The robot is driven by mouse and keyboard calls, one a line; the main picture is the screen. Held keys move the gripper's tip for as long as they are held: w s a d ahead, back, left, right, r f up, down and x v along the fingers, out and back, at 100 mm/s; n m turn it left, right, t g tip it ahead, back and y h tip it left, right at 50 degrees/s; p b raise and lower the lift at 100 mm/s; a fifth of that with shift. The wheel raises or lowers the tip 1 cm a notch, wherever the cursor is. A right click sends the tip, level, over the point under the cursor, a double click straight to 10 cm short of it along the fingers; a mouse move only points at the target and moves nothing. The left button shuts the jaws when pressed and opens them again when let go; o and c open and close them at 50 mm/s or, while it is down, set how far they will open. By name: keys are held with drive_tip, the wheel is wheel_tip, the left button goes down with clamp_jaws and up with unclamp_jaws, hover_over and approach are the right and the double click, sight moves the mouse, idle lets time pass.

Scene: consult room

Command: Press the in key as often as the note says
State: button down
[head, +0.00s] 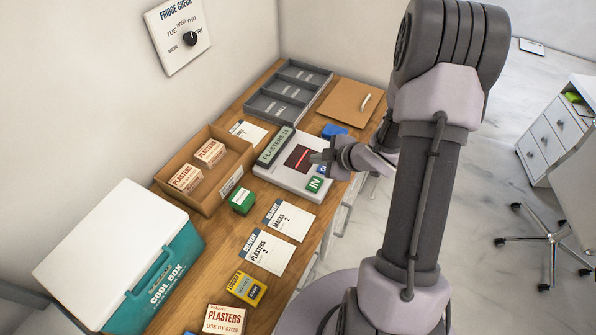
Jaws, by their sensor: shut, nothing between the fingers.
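The grey counter device (290,180) stands on the wooden desk, with a raised display (275,147) that reads "PLASTERS 14" and a dark window with a red line. The green IN key (315,184) is at its front right corner. A blue key (321,170) beside it is partly hidden by my gripper. My gripper (318,158) is shut and empty, over the device's right side, just behind the IN key in the picture. I cannot tell its height. A delivery note (265,251) reads "PLASTERS 3". Another delivery note (289,221) reads "MASKS 2".
An open cardboard box (215,196) holds plasters boxes. A green box (242,201), a yellow box (246,288) and a plasters box (225,319) stand along the desk. A cool box (150,270) is at left, a grey tray (288,92) and clipboard (350,101) behind.

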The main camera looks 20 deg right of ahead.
sight(317, 185)
drive_tip(key=f+b, duration=0.8)
drive_tip(key=f, duration=0.1)
drive_tip(key=shift+s+d, duration=0.15)
drive_tip(key=shift+d, duration=0.05)
idle(2.1)
drive_tip(key=shift+f+b, duration=0.35)
drive_tip(key=shift+f+b, duration=0.45)
drive_tip(key=shift+f, duration=0.1)
idle(0.5)
drive_tip(key=shift+r, duration=0.15)
drive_tip(key=shift+r+p, duration=0.8)
drive_tip(key=shift+r, duration=0.05)
